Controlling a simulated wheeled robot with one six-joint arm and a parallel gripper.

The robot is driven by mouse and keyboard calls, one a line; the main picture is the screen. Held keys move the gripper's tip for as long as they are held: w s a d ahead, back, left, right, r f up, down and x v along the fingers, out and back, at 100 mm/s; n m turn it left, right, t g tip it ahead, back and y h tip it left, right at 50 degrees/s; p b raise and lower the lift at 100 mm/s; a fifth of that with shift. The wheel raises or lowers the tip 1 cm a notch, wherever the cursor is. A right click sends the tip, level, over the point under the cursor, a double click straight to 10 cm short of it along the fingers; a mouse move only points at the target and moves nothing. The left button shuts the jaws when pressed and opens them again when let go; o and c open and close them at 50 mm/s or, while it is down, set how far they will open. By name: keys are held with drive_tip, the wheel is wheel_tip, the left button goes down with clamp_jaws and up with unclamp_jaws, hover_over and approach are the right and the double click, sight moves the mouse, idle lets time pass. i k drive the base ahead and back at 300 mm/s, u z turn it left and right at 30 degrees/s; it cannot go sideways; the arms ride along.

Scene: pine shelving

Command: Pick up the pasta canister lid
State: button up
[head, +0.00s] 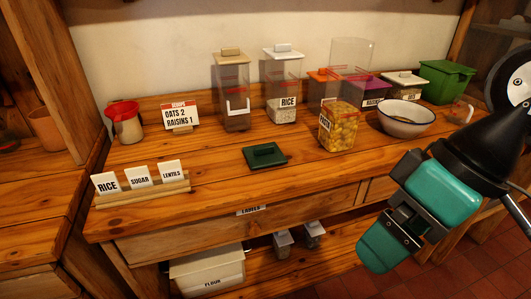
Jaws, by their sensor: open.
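A dark green square lid (265,155) with a raised grip lies flat on the wooden counter, near the middle. It carries no readable label. The pasta canister (339,126), clear, labelled PASTA and filled with yellow pasta, stands to its right; no lid shows on it. My gripper (402,218), teal and black, is at the lower right, in front of the counter's front edge. It is open, well apart from the lid, and nothing shows in it.
Lidded canisters (283,87) stand along the back, with a white bowl (406,122) and a green bin (445,82) at right. A card rack (140,190) stands front left. The counter around the green lid is clear.

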sight(264, 155)
drive_tip(key=z, duration=0.05)
drive_tip(key=k, duration=1.1)
drive_tip(key=u, duration=0.75)
drive_tip(key=i, duration=1.7)
drive_tip(key=z, duration=0.7)
